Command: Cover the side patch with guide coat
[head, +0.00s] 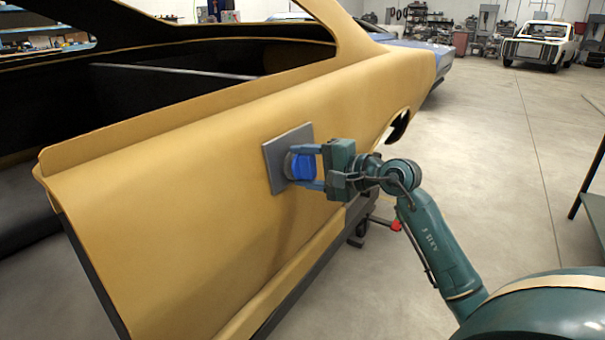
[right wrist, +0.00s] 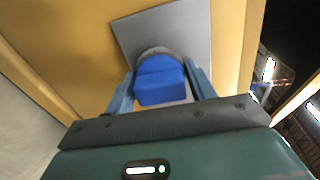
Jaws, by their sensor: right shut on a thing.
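A grey square patch (head: 274,161) lies on the side of the tan car body shell (head: 190,190). It also shows in the right wrist view (right wrist: 193,32), tilted in the picture. My right gripper (head: 298,168) is shut on a blue applicator (head: 303,166) with a round grey base, its fingers on either side of it. In the right wrist view the applicator (right wrist: 158,88) is between the fingers, with its base in front of the patch. I cannot tell whether the base touches the patch. The applicator hides part of the patch. My left gripper is out of view.
The shell's open window gap is above the patch. A dark-framed table (head: 596,203) stands at the right edge. A blue car (head: 430,57) and a white car (head: 540,46) are farther back. The concrete floor between is largely clear.

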